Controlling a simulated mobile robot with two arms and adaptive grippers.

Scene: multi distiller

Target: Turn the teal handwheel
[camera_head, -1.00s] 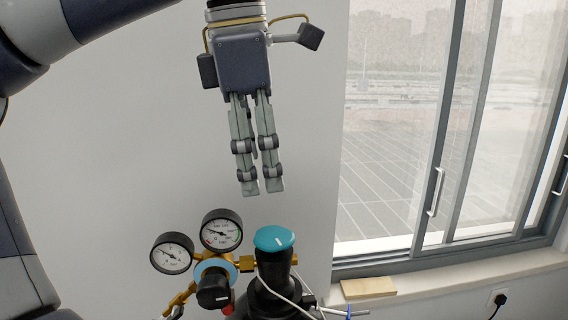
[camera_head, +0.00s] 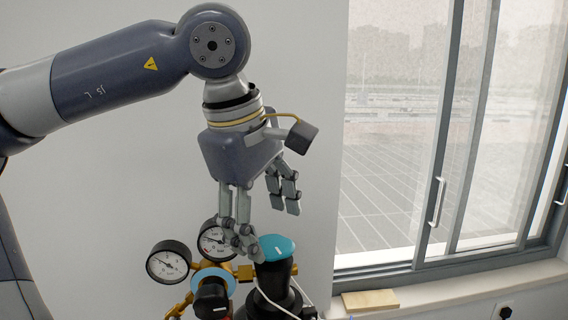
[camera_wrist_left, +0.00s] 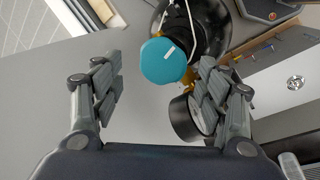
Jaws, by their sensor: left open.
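The teal handwheel (camera_head: 278,248) is a round cap with a white mark, on top of a black valve body (camera_head: 274,283) in the head view. My left gripper (camera_head: 272,226) is open just above it, with one finger in front of the cap's left edge. In the left wrist view the teal handwheel (camera_wrist_left: 163,61) lies between the two open fingers (camera_wrist_left: 160,98), nearer their tips. Whether a finger touches the cap, I cannot tell. My right gripper is not in view.
Two pressure gauges (camera_head: 168,262) with brass fittings stand left of the handwheel, and one gauge (camera_wrist_left: 187,118) shows beside a finger in the left wrist view. A window (camera_head: 440,140) and sill with a wooden block (camera_head: 369,300) are at right.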

